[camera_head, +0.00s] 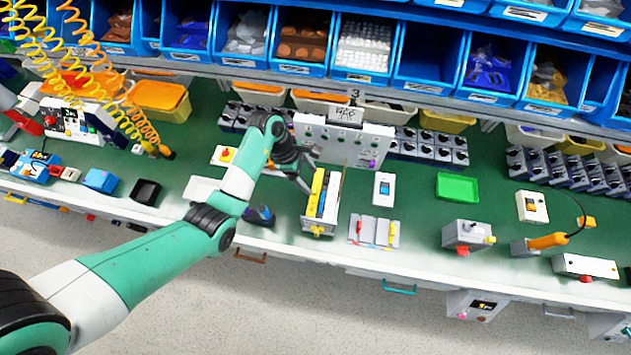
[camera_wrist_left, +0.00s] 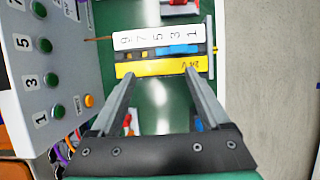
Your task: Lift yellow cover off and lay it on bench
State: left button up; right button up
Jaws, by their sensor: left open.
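A small block (camera_head: 322,202) stands near the front of the green bench, with a yellow long side, a white strip and blue pieces. The yellow part (camera_head: 313,196), which looks like the cover, is its left side. In the left wrist view, the yellow part (camera_wrist_left: 150,68) is a lettered strip beside a white numbered strip (camera_wrist_left: 140,40). My left gripper (camera_head: 303,186) is just left of the block. In the left wrist view, its open fingers (camera_wrist_left: 161,73) reach the strip's near edge, apart and empty; I cannot tell if they touch. My right gripper is not in view.
A white panel (camera_head: 345,137) with green knobs stands behind the block. A white switch plate (camera_head: 384,189) and a small tray of red and yellow pieces (camera_head: 374,231) are to its right. Blue bins (camera_head: 300,40) line the back. Bare green bench (camera_head: 420,205) lies farther right.

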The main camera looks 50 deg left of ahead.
aim_at(315, 187)
pick_arm(q)
jog(key=x, duration=0.1)
jog(key=b+x, duration=0.1)
jog(key=x, duration=0.2)
jog(key=shift+s+a+f, duration=0.15)
jog(key=shift+s+f, duration=0.05)
jog(key=shift+f, duration=0.3)
jog(key=shift+w+f, duration=0.15)
jog(key=shift+f, duration=0.2)
jog(key=shift+r, duration=0.1)
grip_shut()
